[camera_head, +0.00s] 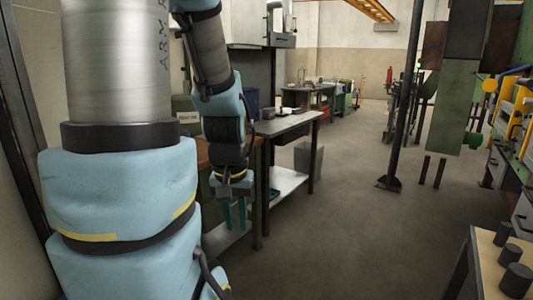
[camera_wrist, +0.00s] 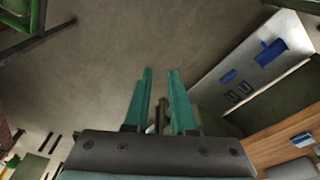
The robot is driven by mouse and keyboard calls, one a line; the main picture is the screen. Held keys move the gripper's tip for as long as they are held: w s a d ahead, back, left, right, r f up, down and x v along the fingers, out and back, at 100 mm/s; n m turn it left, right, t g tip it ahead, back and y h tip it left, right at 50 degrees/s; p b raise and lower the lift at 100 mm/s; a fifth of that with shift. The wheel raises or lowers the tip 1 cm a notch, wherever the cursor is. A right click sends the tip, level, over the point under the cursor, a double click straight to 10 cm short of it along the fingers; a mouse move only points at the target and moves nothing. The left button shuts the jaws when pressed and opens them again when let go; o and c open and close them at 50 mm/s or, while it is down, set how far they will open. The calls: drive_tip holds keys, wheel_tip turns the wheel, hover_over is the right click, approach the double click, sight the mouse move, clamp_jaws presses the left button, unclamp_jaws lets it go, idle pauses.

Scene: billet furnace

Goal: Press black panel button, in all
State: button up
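My gripper (camera_head: 235,218) hangs down beside the workbenches in the head view, with its teal fingers apart. The wrist view also shows my gripper (camera_wrist: 160,74), open, with no held object visible between its fingers. I cannot make out a black panel button in either view. A machine panel with yellow parts (camera_head: 514,118) stands at the right edge of the head view, too small to tell single buttons.
A grey-topped bench (camera_head: 290,124) stands beyond my gripper. Black cylinders (camera_head: 515,279) stand on a wooden-topped table (camera_head: 488,262) at lower right. A dark post (camera_head: 405,95) rises from the floor. Open floor (camera_head: 350,225) lies between the bench and the right-hand machinery.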

clamp_jaws()
idle(0.8)
